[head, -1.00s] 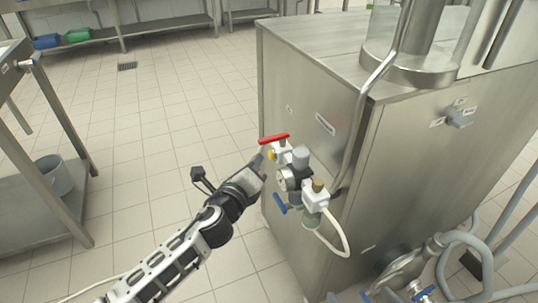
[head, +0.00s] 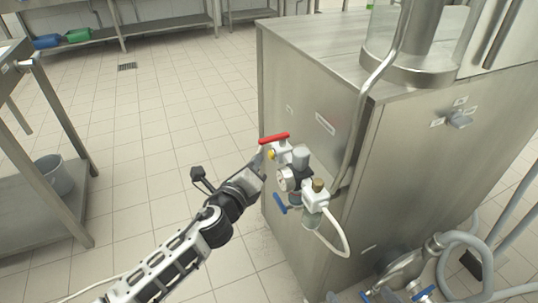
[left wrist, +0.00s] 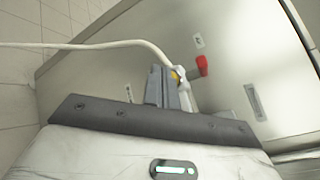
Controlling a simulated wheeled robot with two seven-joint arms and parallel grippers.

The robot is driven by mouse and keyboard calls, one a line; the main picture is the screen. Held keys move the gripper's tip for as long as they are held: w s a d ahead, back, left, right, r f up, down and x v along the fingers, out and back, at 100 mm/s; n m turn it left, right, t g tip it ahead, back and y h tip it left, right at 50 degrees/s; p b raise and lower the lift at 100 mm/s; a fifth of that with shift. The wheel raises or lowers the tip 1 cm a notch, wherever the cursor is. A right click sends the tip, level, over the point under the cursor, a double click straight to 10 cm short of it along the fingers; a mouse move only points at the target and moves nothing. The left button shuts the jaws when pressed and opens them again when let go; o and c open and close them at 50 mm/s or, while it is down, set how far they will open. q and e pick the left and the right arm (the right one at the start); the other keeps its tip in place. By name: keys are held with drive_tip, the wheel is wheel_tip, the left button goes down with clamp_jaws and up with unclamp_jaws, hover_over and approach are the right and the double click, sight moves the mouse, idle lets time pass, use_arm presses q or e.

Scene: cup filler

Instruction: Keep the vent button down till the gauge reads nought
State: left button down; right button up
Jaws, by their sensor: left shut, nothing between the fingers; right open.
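A small yellow button (head: 270,154) sits on the valve assembly at the cabinet's left corner, just under a red lever handle (head: 274,138). My left gripper (head: 262,161) is shut and empty, its tips right at the button. In the left wrist view the shut fingers (left wrist: 168,88) point at the yellow button (left wrist: 175,75), which they partly hide; I cannot tell whether it is pressed in. The round gauge (head: 284,179) is lower on the assembly, facing left; its needle is too small to read. My right gripper is not in view.
The steel cabinet (head: 310,100) stands close behind the valve assembly. A blue handle (head: 281,203) and a white hose (head: 336,240) hang below the gauge. A steel table with a bucket (head: 54,175) is at left. The tiled floor between is clear.

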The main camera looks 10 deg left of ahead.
use_arm(q)
drive_tip(key=shift+w+d, duration=0.1)
drive_tip(key=shift+d, duration=0.05)
idle(0.4)
drive_tip(key=shift+w+d, duration=0.15)
drive_tip(key=shift+d, duration=0.1)
drive_tip(key=shift+w+d, duration=0.25)
drive_tip(key=shift+d, duration=0.2)
idle(3.6)
drive_tip(key=shift+a, duration=0.1)
idle(0.6)
drive_tip(key=shift+s+a, duration=0.45)
drive_tip(key=shift+a, duration=0.25)
drive_tip(key=s+a, duration=0.1)
drive_tip(key=a, duration=0.1)
drive_tip(key=s+a+p, duration=0.1)
drive_tip(key=s+a, duration=0.1)
drive_tip(key=shift+a, duration=0.1)
